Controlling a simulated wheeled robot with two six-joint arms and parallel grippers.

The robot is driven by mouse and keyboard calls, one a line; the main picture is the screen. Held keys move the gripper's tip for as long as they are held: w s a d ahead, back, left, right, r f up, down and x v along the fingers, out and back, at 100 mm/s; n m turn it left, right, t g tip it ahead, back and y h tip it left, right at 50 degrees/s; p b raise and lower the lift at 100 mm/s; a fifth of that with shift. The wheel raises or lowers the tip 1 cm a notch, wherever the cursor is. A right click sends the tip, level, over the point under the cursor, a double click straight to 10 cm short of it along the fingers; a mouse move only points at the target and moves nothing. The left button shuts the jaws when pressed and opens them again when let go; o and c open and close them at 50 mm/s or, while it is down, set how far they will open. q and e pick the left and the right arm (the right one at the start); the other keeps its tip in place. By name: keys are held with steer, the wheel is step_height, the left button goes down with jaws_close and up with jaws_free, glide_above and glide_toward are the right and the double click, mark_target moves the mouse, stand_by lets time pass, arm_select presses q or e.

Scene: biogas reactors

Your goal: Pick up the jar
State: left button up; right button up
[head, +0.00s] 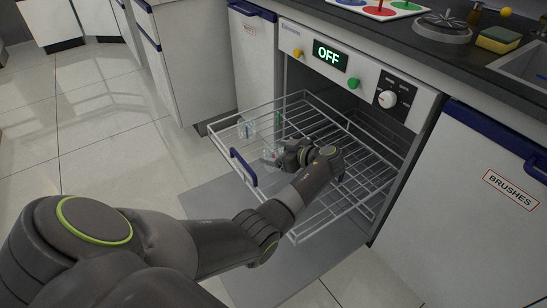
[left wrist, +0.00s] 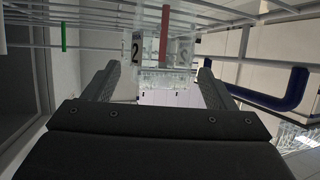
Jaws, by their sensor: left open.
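A clear jar (left wrist: 153,60) marked with a dark "2" shows in the left wrist view, ahead of and between my fingers. A red stick (left wrist: 164,32) shows in or behind it. My left gripper (left wrist: 158,76) is open, with one finger on each side of the view, and I see no contact with the jar. In the head view my left gripper (head: 272,156) is low over the front left part of the pulled-out wire rack (head: 305,118). Clear glassware (head: 247,128) stands near it, faint against the wires. My right gripper is not in view.
The rack extends from a washer whose display (head: 330,55) reads OFF. A blue handle (head: 243,167) is on the rack's front. A green stick (left wrist: 63,37) stands left in the wrist view. More clear glass (left wrist: 294,136) shows lower right. The floor left of the rack is clear.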

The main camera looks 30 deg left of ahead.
arm_select(q)
steer(key=shift+x, duration=0.85)
steer(key=shift+c, duration=0.2)
steer(key=c, duration=1)
